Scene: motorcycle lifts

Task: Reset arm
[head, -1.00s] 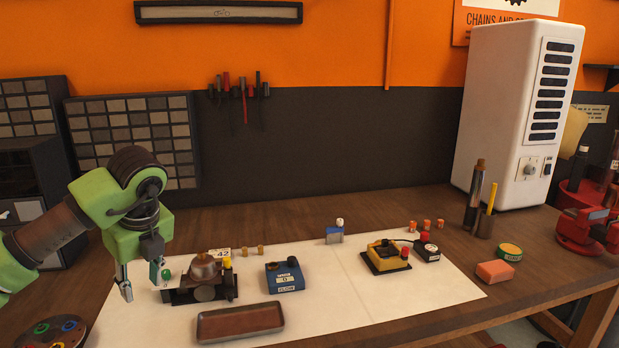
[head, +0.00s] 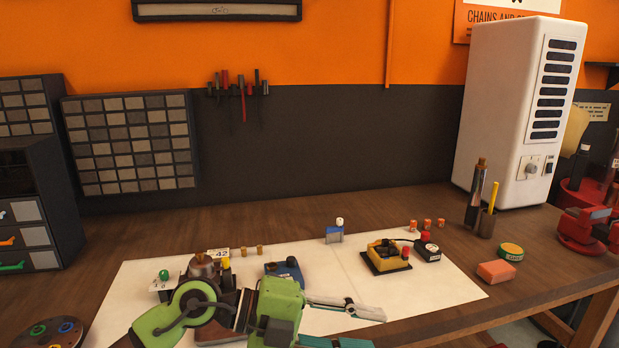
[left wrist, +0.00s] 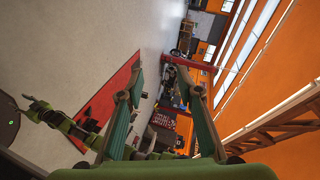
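My left gripper (head: 376,330) reaches in low over the front of the white mat (head: 455,286) in the head view. Its two fingers point right, stand apart and hold nothing. In the left wrist view its fingers (left wrist: 160,72) are also spread, with only distant floor and room between them. A green arm that looks like my right one (left wrist: 60,120) shows at the left of that view; its gripper is too small to read. My left arm hides the brown tray and covers part of the blue box (head: 284,268) and of the device with the brown dome (head: 203,266).
The yellow-framed unit (head: 384,254) is wired to a black box with a red button (head: 427,248). A small blue block (head: 334,235) stands behind. A red block (head: 496,272), a green-rimmed tin (head: 510,251) and a white cabinet (head: 510,110) are at right.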

